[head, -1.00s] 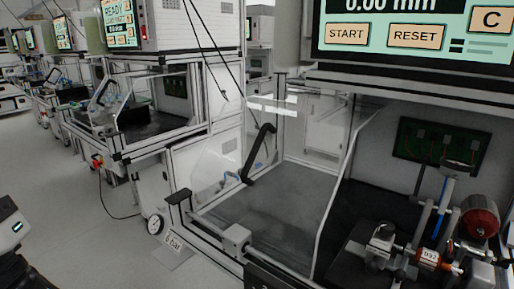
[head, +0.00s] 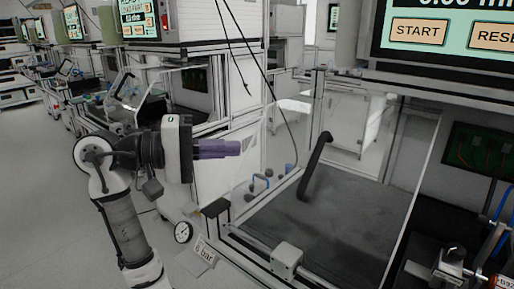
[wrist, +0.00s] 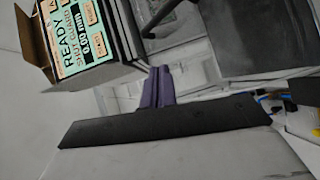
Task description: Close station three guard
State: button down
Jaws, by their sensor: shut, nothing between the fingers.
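The near station has a clear guard panel (head: 268,135) with a curved black handle (head: 315,165), at the left of its work space. The panel's edges are faint, and the fixture side on the right looks uncovered. No station number is readable. My gripper (head: 238,148) is shut and empty, with purple fingers pointing right, left of the handle in the picture and apart from it. The fingers (wrist: 158,86) also show in the wrist view. A screen (wrist: 77,33) there reads READY, SHUT GUARD, 0.00 mm; I cannot tell which station it belongs to.
A large screen (head: 450,35) with START and RESET hangs above the near station. A fixture (head: 460,268) stands at its right. A neighbouring station (head: 190,100) stands behind my arm. A gauge (head: 183,232) and a 6 bar sign (head: 204,251) sit low. Open floor lies left.

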jog(key=x, duration=0.3)
jog(key=s+p+x, duration=0.1)
jog(key=x, duration=0.3)
jog(key=s+x, duration=0.1)
jog(key=x, duration=0.3)
jog(key=shift+d+p, duration=0.3)
jog(key=shift+d, duration=0.15)
jog(key=shift+s+d+f, duration=0.1)
jog(key=shift+d+f, duration=0.05)
jog(key=shift+d, duration=0.2)
jog(key=shift+d, duration=0.15)
